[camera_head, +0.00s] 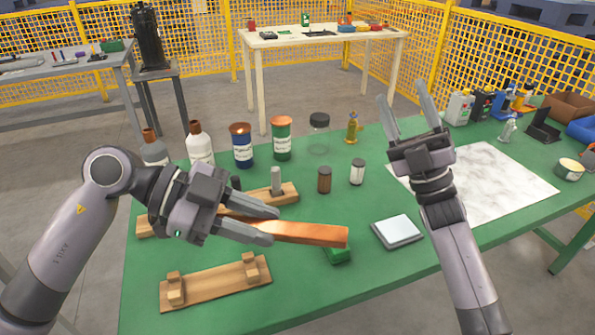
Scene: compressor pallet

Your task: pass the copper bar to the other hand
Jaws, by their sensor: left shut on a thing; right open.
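The copper bar (312,234) is a flat orange-brown bar, held out to the right above the green table. My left gripper (275,225) is shut on its left end; the right end sticks out free. My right gripper (408,108) is open and empty, with its fingers pointing up and away. It is to the right of the bar and clear of it. The part of the bar between the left fingers is hidden.
The green table (225,322) carries a wooden stand (217,284) and a longer wooden block (268,198). A grey square scale (398,231) lies right of the bar, and a green object (338,252) sits below it. Bottles and tins (242,147) line the back. A white marbled sheet (500,185) is at right.

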